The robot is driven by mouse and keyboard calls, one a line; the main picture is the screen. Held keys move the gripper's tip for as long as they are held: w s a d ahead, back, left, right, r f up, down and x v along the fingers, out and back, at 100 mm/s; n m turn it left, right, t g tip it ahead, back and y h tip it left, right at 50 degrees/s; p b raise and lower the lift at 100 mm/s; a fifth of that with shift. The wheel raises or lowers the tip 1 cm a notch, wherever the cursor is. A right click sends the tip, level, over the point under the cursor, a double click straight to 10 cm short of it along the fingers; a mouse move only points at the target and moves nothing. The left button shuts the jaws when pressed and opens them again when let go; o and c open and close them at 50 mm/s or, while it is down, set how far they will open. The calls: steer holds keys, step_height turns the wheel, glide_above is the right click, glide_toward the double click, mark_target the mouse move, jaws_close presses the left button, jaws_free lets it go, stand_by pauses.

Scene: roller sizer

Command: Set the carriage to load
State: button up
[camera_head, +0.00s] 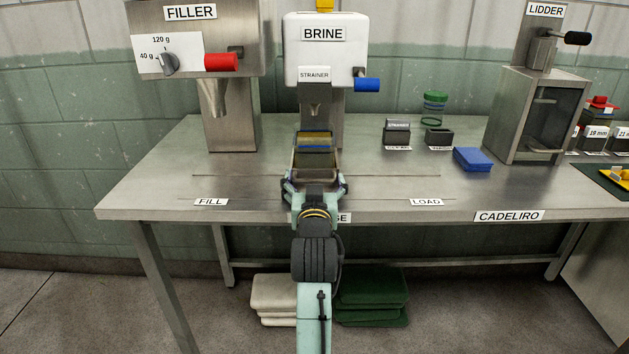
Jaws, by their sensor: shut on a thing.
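The carriage (317,158) is a small metal box-like tray at the middle of the slide lines on the steel table, below the brine unit's spout. It looks dark and brownish inside, with a blue stripe near its back edge. My gripper (315,184) reaches it from the front and is shut on its near side. The fingers and arm hide the exact contact. The LOAD label (426,202) lies to the right of the carriage and the FILL label (211,202) to the left.
The filler (198,40) with red handle stands back left, the brine unit (325,60) with blue handle behind the carriage. Dark blocks (397,132), a blue pad (473,159) and the lidder (538,110) stand right. The tabletop around the LOAD label is clear.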

mark_target(423, 191)
steer(key=d, duration=2.3)
steer(key=shift+d+r, duration=0.15)
steer(key=shift+d, duration=0.2)
steer(key=shift+d+r, duration=0.1)
steer(key=shift+d, duration=0.25)
steer(key=o, duration=1.6)
steer(key=s, duration=1.1)
steer(key=shift+s+f, duration=0.3)
steer(key=shift+s, duration=0.05)
